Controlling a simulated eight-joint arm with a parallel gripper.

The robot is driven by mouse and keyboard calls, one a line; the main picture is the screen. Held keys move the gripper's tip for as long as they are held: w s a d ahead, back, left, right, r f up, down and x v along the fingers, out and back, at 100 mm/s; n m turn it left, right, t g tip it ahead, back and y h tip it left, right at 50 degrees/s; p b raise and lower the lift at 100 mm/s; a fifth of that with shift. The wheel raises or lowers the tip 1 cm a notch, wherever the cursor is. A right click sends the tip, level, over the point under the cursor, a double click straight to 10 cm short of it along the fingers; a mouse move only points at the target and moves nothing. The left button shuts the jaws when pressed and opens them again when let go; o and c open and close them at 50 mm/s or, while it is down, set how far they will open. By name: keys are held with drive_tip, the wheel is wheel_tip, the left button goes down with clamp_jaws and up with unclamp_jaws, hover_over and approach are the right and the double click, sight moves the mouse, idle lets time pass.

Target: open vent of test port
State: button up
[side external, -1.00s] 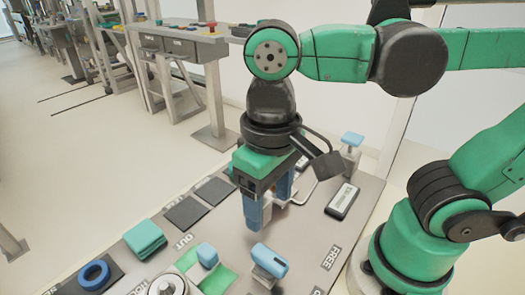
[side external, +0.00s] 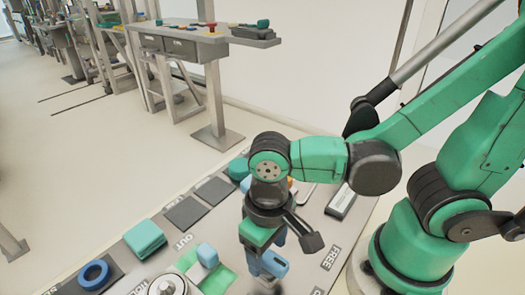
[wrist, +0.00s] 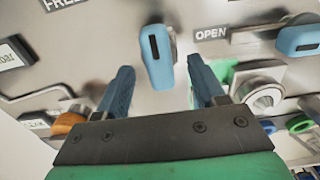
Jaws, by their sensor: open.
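A blue lever handle (wrist: 157,55) with a dark slot on its face stands on the grey panel (wrist: 95,40). It also shows in the side view (side external: 273,263), partly behind my gripper (side external: 264,258). In the wrist view my gripper (wrist: 161,78) is open, with one blue finger on either side of the lever's near end. I cannot tell whether a finger touches it. A second blue handle (wrist: 298,38) sits beside the OPEN label (wrist: 210,34). A round grey fitting (wrist: 262,94) lies right of my fingers; I cannot tell if it is the test port.
A teal block (side external: 145,238) and a blue ring (side external: 93,273) lie on the panel to the left. A blue block (side external: 207,255) sits by a green pad. A dark-edged box (side external: 341,202) lies behind my gripper on the right. An orange part (wrist: 68,122) is left of my fingers.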

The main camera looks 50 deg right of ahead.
drive_tip(key=shift+f, duration=0.55)
clamp_jaws()
